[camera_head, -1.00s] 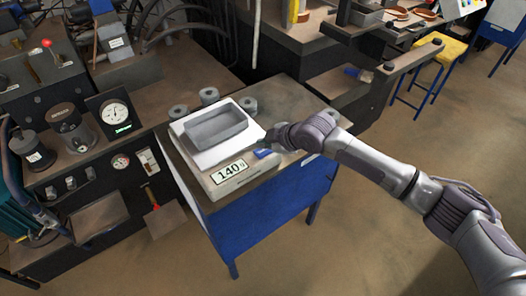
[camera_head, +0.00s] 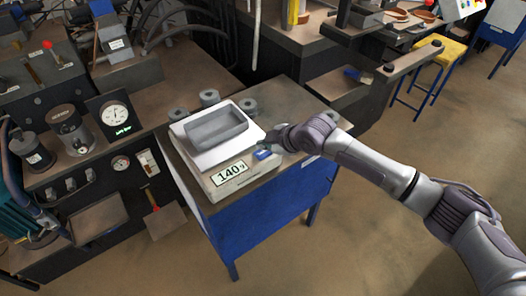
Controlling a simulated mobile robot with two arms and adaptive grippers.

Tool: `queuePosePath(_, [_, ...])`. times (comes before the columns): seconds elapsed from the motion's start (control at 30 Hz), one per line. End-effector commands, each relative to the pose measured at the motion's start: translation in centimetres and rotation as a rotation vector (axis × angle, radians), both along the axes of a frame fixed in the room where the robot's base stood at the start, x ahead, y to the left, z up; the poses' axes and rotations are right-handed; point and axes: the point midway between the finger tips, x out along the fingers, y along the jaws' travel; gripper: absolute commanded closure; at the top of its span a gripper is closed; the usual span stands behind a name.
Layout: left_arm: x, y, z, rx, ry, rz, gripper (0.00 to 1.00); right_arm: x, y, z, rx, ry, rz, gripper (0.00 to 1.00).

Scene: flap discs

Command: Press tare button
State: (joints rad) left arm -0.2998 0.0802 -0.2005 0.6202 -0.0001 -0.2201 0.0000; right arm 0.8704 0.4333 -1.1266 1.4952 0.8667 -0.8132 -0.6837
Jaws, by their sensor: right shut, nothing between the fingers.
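A white scale (camera_head: 205,183) stands on a blue workbench, its display (camera_head: 231,172) reading 140 g. A grey metal tray (camera_head: 217,129) sits empty on its platform. A blue button (camera_head: 263,154), which I take for the tare button, is at the scale's right front corner. My right gripper (camera_head: 268,142) is shut and empty, its tip just above and behind the blue button. I cannot tell whether it touches the button. My left gripper is not in view.
Several grey cylinders (camera_head: 209,98) stand behind the scale. The blue workbench (camera_head: 255,235) has some bare top to the right. Machines with gauges (camera_head: 114,114) fill the left. A yellow stool (camera_head: 448,50) stands at the upper right, with open floor before it.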

Motion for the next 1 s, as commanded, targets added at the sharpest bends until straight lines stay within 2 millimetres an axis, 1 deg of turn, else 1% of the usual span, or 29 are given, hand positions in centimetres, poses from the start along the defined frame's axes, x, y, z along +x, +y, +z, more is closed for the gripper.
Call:
queuePosePath(0.17, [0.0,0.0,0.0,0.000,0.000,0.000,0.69,0.0,0.0,-0.1,0.000,0.000,0.000,1.00])
queuePosePath(0.4, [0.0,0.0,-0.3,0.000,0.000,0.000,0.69,0.0,0.0,-0.8,0.000,0.000,0.000,1.00])
queuePosePath(1.0, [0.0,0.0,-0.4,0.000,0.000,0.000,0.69,0.0,0.0,-1.1,0.000,0.000,0.000,1.00])
